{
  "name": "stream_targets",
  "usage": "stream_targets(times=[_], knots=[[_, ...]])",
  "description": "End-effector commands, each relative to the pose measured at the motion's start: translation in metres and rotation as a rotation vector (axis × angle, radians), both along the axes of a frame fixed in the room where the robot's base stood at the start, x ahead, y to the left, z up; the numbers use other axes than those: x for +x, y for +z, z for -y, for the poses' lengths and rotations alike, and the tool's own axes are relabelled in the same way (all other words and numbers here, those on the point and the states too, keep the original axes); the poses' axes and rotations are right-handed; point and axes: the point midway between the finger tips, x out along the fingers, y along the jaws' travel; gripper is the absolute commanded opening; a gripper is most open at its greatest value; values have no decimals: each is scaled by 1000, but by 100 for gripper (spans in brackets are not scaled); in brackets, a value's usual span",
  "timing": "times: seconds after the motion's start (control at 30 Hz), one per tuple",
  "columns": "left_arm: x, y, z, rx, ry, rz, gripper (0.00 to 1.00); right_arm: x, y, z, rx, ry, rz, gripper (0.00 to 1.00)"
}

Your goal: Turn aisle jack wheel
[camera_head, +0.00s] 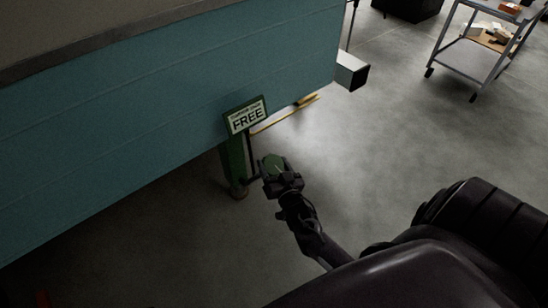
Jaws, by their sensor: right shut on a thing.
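The green jack (235,165) stands upright on the floor beside the teal camper side. A green and white sign (246,118) reading "FREE" is at its top. The green jack wheel (272,166) is small in the picture, to the right of the jack post, and partly covered by my gripper. My right gripper (276,177) is at the wheel, shut on it. The finger contact itself is too dark and small to make out. My left gripper is not in view.
The teal camper wall (130,125) fills the upper left, above the jack. A yellow bar (285,115) lies beyond the jack near the camper's lower edge. A grey cart (470,55) with items stands at the upper right. The concrete floor between is clear.

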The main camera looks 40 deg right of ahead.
Motion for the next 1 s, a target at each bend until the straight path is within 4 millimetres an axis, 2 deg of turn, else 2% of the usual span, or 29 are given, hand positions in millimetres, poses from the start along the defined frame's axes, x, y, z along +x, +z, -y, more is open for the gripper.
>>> stream_targets(times=[0.17, 0.2, 0.37, 0.67, 0.77, 1.0], knots=[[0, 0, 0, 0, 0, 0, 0, 0, -1, -3, 5, 6, 1, 40], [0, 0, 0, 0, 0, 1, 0, 0, -1, -3, 5, 6, 1, 64], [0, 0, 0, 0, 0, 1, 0, 0, 0, -2, 3, 5, 0, 84], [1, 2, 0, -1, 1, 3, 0, -2, 0, -1, 1, 2, -1, 84], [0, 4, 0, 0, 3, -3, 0, -12, 0, -3, 2, 2, -3, 84], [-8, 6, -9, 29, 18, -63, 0, -53, 0, -13, 3, 2, -3, 84]])
